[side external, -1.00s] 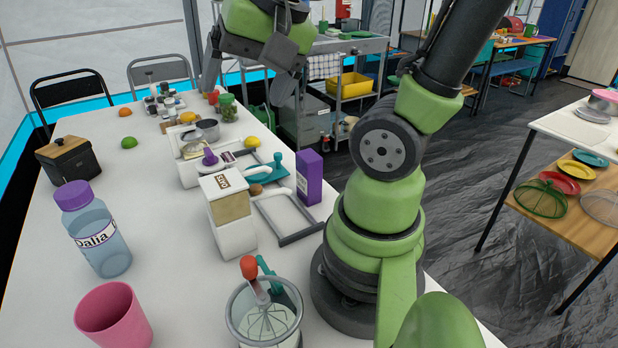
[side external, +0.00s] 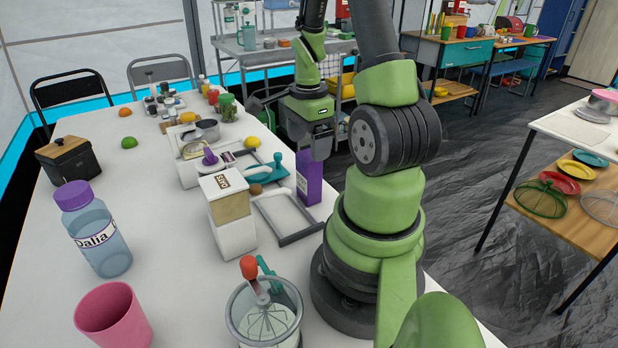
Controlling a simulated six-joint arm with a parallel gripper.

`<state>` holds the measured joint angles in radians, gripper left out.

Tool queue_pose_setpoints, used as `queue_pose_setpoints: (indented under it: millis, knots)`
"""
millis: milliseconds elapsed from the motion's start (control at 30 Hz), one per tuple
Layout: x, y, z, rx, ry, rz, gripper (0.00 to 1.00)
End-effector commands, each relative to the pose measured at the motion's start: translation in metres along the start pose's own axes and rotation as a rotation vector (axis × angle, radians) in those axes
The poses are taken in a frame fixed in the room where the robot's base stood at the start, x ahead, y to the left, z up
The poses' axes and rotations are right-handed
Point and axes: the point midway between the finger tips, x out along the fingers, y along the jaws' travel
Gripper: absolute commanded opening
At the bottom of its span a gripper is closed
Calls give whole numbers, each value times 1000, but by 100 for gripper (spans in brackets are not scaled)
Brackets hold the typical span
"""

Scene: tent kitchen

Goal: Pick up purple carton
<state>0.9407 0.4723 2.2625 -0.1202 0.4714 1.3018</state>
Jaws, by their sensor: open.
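The purple carton (side external: 309,184) stands upright on the white table, near its right edge and just left of my arm's base. My gripper (side external: 314,152) points down right at the carton's top, and its dark fingers hide the upper part of the carton. The fingers are open. From this side I cannot tell whether they straddle the carton or touch it.
A grey rectangular frame (side external: 290,238) and a teal-handled tool (side external: 272,168) lie close to the carton's left. A white canister labelled OATS (side external: 230,222) stands nearer. A lemon (side external: 252,142) and a pot (side external: 208,129) are behind. A glass jar (side external: 264,318) stands in front.

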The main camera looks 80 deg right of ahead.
Motion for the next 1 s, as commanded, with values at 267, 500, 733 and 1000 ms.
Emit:
queue_pose_setpoints:
  millis: [267,500,733,1000]
  knots:
    - [36,-1,-3,0,-1,6,83]
    - [51,-2,-3,-1,-1,0,83]
    - [51,-2,-3,-1,-1,-1,72]
    - [51,-2,-3,-2,-1,-2,24]
